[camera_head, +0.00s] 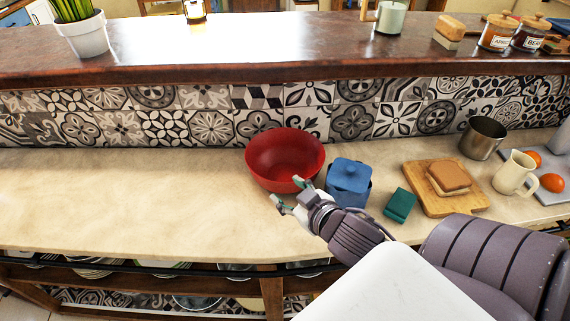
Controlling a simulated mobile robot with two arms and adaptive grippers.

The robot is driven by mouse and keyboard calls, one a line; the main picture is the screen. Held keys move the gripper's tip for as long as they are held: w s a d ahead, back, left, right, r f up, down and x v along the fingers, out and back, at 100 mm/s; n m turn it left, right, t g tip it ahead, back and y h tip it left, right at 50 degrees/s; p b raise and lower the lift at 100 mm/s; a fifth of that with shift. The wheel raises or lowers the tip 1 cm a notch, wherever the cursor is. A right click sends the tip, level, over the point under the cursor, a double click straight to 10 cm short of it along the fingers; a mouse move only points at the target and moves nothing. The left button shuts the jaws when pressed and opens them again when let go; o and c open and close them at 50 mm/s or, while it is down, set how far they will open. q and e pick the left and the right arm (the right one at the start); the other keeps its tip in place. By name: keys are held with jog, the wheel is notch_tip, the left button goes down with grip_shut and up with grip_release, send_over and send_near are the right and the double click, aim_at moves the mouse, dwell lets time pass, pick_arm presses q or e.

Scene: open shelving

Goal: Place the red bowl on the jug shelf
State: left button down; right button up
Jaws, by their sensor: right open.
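The red bowl (284,158) stands upright on the pale counter (120,195), close to the tiled wall. My right gripper (288,191) is at the bowl's front right rim, with its fingers apart. I cannot tell whether a finger touches the bowl. The cream jug (514,172) stands on the counter at the right. Below the counter, part of an open shelf (150,275) with dishes shows; I cannot tell whether it is the jug shelf. My left gripper is not in view.
A blue lidded pot (349,177), a green block (399,205), a wooden board (440,203) with bread and a metal pot (482,138) stand right of the bowl. The counter's left side is clear. A raised dark wooden ledge (270,50) runs behind.

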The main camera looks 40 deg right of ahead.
jog(key=p, duration=0.1)
send_near(260, 172)
jog(key=x, duration=0.5)
jog(key=shift+s+d+f, duration=0.1)
jog(key=shift+d, duration=0.3)
jog(key=x, duration=0.1)
jog(key=p+x, duration=0.1)
jog(key=x, duration=0.1)
jog(key=a+x, duration=0.1)
jog(key=shift+w+d, duration=0.1)
jog(key=shift+w, duration=0.25)
jog(key=shift+w+f, duration=0.25)
jog(key=shift+w, duration=0.15)
jog(key=shift+s, duration=0.1)
grip_shut()
